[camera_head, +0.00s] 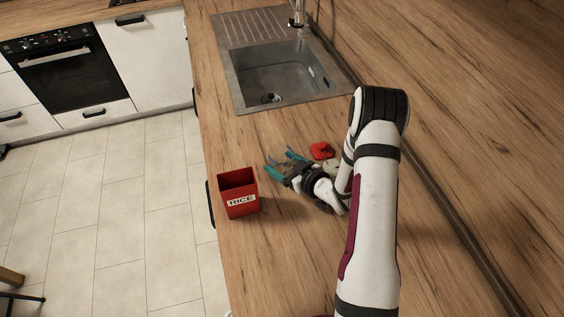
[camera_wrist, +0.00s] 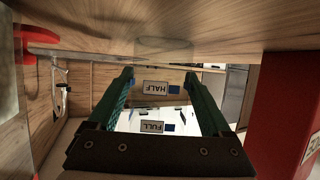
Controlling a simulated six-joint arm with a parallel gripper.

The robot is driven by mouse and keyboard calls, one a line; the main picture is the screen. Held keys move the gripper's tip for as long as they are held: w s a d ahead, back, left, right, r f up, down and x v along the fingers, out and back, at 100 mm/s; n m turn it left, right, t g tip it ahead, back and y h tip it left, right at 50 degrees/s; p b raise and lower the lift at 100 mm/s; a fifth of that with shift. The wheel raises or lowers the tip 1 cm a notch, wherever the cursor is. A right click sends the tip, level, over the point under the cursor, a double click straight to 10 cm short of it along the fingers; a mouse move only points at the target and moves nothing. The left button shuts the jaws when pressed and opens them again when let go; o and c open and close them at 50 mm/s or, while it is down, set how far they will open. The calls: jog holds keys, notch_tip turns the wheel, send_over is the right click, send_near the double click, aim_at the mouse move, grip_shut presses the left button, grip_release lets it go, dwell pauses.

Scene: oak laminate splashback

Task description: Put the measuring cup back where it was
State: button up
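A see-through measuring cup, marked HALF (camera_wrist: 156,87) and FULL, shows between the fingers in the wrist view, where the counter appears at the top. A faint round outline (camera_wrist: 163,48) there is probably its base, at or close to the counter. My gripper (camera_head: 277,159) is low over the counter, right of the red RICE box. Its two teal fingers (camera_wrist: 159,74) are far apart, one on each side of the cup. I cannot tell whether they press on it. I cannot make out the cup in the head view.
The open red RICE box (camera_head: 238,195) stands near the counter's left edge; its wall (camera_wrist: 283,110) is close in the wrist view. A red object (camera_head: 321,150) and a pale round item (camera_head: 332,166) are behind my gripper. The sink (camera_head: 283,82) is farther back.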

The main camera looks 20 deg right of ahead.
jog(key=shift+o, duration=0.9)
jog(key=shift+r, duration=0.1)
jog(key=v, duration=1.2)
jog(key=shift+r, duration=0.1)
